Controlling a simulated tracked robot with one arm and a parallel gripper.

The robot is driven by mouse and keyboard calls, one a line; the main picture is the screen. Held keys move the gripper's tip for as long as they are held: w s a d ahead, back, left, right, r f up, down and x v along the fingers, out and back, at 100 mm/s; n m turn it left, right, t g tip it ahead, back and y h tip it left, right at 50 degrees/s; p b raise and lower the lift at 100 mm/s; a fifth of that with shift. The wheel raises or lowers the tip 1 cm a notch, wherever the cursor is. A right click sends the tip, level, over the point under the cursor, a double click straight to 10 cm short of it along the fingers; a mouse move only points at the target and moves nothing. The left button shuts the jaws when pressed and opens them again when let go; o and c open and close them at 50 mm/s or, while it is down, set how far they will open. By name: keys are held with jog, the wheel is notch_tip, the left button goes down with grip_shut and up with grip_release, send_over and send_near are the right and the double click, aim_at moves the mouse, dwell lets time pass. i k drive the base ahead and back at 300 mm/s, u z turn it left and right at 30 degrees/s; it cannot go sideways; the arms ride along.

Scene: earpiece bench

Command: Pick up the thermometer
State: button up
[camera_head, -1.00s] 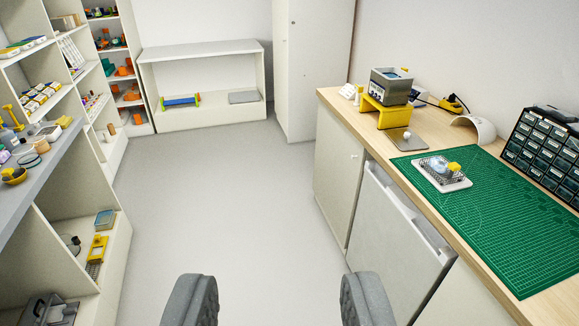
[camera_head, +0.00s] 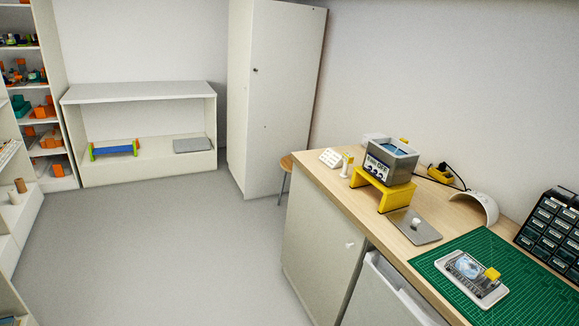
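I cannot make out a thermometer for certain in this view. On the wooden bench (camera_head: 318,184) at the right, a grey box with a display and an open top (camera_head: 390,160) stands on a yellow stand (camera_head: 381,190). A small white and yellow upright piece (camera_head: 347,165) stands just left of the stand, too small to identify. My gripper is not in view.
A white tray (camera_head: 471,279) lies on the mat. Dark drawers (camera_head: 550,228) stand at right. Floor (camera_head: 180,255) is clear.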

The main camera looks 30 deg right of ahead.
aim_at(349, 158)
jog(key=i, duration=1.3)
jog(key=z, duration=0.45)
jog(key=i, duration=1.25)
jog(key=z, duration=1.25)
jog(key=i, duration=1.1)
jog(key=z, duration=0.6)
